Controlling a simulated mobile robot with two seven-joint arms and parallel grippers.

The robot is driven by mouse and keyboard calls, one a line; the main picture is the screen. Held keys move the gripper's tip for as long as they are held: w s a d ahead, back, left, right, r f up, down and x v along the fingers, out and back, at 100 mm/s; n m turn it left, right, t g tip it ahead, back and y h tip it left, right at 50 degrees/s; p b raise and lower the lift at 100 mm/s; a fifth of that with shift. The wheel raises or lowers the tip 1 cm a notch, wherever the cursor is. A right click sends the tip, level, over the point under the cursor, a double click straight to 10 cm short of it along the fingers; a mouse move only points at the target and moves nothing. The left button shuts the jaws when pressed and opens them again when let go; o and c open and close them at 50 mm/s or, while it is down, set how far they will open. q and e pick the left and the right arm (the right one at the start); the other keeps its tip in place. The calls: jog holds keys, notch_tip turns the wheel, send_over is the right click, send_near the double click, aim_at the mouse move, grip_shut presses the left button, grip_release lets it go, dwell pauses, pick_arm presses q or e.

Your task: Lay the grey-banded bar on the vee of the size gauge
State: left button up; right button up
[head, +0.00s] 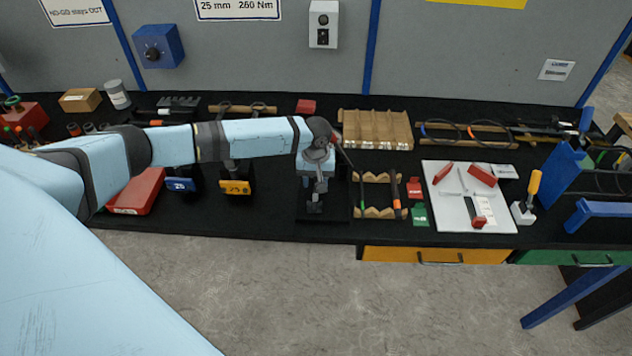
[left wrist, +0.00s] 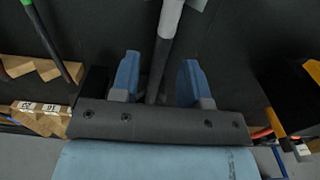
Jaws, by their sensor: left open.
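The grey-banded bar (left wrist: 169,22) runs between the fingers of my left gripper (left wrist: 158,80) in the left wrist view. Its grey band is at the top of that view, and its dark part passes down between the spread fingers. In the head view my left gripper (head: 317,197) points down over the black bench, left of the wooden bar rack, and covers most of the bar. Two black stands, one with a blue label (head: 180,185) and one with a yellow label (head: 235,187), are left of it. I cannot tell which is the size gauge; no vee shows clearly. My right gripper is out of view.
The wooden rack (head: 372,212) with a green-banded and an orange-banded bar is close on the right. A red tray (head: 137,192) is at the left. My left forearm spans the bench.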

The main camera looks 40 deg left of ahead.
pick_arm(q)
notch_tip(320, 180, up, 11)
jog(key=b, duration=0.1)
jog(key=s+d+f+m+h, duration=0.1)
jog(key=d+f, duration=0.2)
jog(key=s+d+f+m+t, duration=0.1)
jog(key=s+d+f, duration=0.1)
jog(key=d+f, duration=0.1)
jog(key=s+d+f+m+t+h, duration=0.1)
jog(key=d+f+m, duration=0.1)
jog(key=d+f, duration=0.2)
jog(key=shift+s+d+f+h, duration=0.15)
jog(key=shift+d+h, duration=0.15)
jog(key=shift+d, duration=0.4)
jog(key=s+d+f+m+t+h, duration=0.1)
jog(key=s+d+f+m+t, duration=0.1)
jog(key=s+d+f+t, duration=0.25)
jog(key=s+d+f+m+t+h, duration=0.1)
jog(key=s+d+f+m+h, duration=0.15)
jog(key=s+d, duration=0.4)
jog(key=s+a+t+y, duration=0.1)
jog(key=s+a, duration=0.1)
jog(key=s, duration=0.4)
jog(key=s+a+f+m+t+y, duration=0.1)
jog(key=s+a+t+y, duration=0.1)
jog(key=s, duration=0.3)
jog(key=shift+s+a+f, duration=0.3)
jog(key=shift+s+a, duration=0.05)
jog(key=shift+a, duration=0.25)
jog(key=shift+t, duration=0.25)
